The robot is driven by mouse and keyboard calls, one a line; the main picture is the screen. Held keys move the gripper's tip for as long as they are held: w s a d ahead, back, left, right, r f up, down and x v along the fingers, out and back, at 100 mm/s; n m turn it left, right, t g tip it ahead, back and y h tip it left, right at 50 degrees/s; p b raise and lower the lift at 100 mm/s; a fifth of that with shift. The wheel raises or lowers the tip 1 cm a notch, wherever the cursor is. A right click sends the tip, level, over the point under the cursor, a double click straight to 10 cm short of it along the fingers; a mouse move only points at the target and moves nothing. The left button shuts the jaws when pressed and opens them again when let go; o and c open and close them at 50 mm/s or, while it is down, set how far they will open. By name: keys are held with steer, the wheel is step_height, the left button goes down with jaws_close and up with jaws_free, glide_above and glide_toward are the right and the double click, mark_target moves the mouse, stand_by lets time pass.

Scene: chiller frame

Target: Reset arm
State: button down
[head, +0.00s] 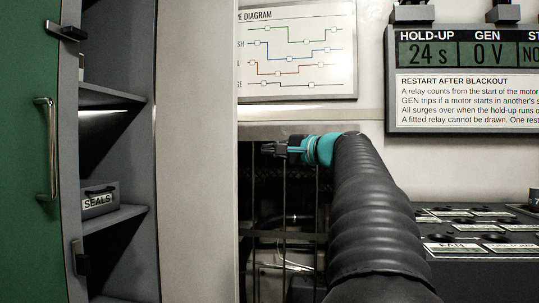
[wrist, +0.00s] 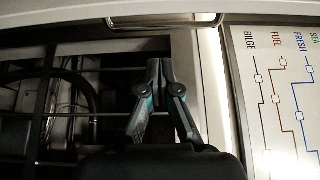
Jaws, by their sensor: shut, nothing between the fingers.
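My arm reaches forward in the head view, its dark ribbed sleeve rising from the bottom right. At its end my gripper (head: 270,149) points left, with a teal band behind it. In the wrist view my gripper (wrist: 157,66) has its fingertips together and nothing between them. It is in front of the open chiller frame (wrist: 97,116), which has thin bars and dark hoses behind it. I cannot tell whether the gripper touches the frame.
A pipe diagram board (head: 298,50) hangs above the frame. Left stands an open green cabinet door (head: 28,150) and shelves with a SEALS box (head: 99,199). Right are a hold-up display (head: 460,55) reading 24 s and a panel of labelled switches (head: 470,236).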

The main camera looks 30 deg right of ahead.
steer(key=s+d+f+g+h, duration=0.2)
steer(key=d+f+g+h, duration=0.15)
steer(key=f, duration=0.85)
steer(key=s+a+f+n+g+p, duration=0.1)
steer(key=s+a+f+n+g, duration=0.2)
steer(key=f, duration=0.4)
steer(key=s+a+f+g, duration=0.1)
steer(key=s+a+f, duration=0.25)
steer(key=f, duration=0.35)
steer(key=s+a+f+n+g+h+p, duration=0.1)
steer(key=s+a+f+n+g+p, duration=0.15)
steer(key=s+a+f+n, duration=0.4)
steer(key=s+a+f+n+g+h+p, duration=0.1)
steer(key=s+a+f+n+g, duration=0.2)
steer(key=s+a+f, duration=0.6)
steer(key=s+a+r+n+t+y+p, duration=0.1)
steer(key=s+a+r, duration=0.3)
steer(key=a, duration=0.4)
steer(key=shift+s+a+n+p, duration=0.3)
steer(key=shift+n, duration=0.55)
